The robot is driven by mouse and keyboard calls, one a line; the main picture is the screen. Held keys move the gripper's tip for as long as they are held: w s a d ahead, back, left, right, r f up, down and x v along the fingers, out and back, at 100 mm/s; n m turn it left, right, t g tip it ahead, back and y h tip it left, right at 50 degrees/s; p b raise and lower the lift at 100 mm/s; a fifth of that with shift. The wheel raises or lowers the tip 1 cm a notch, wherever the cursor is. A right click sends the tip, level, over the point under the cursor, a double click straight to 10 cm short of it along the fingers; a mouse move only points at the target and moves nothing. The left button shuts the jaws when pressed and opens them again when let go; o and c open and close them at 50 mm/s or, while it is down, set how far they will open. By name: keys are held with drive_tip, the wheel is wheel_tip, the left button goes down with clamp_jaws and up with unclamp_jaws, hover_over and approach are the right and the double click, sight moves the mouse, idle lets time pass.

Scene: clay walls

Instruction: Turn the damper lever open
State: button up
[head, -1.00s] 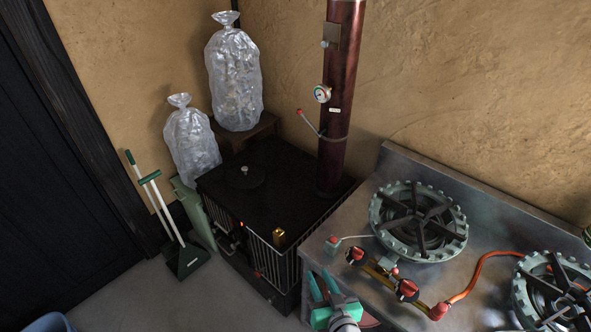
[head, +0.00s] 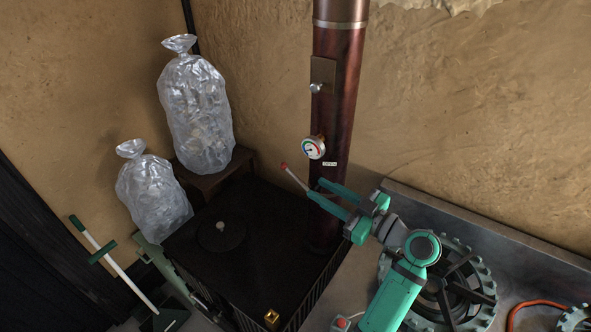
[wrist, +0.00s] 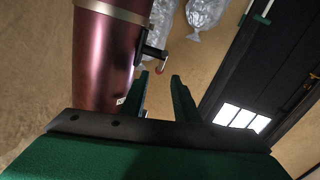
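The damper lever (head: 296,178) is a thin pale rod with a red tip, sticking out up and left from the dark red stovepipe (head: 337,100). My gripper (head: 317,190) is open beside the pipe, its two green fingers apart and pointing left at the lever's lower end. The fingers partly hide the lever's base. I cannot tell whether they touch it.
A round gauge (head: 313,148) and a small label (head: 330,164) are on the pipe above the lever. The black stove (head: 240,260) lies below. Clear bags (head: 195,110) stand left. A burner (head: 450,290) is on the metal counter at right.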

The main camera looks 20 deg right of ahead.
sight(297, 178)
drive_tip(key=x, duration=0.9)
drive_tip(key=shift+a, duration=0.25)
drive_tip(key=shift+w+d, duration=0.15)
drive_tip(key=shift+w, duration=0.05)
clamp_jaws()
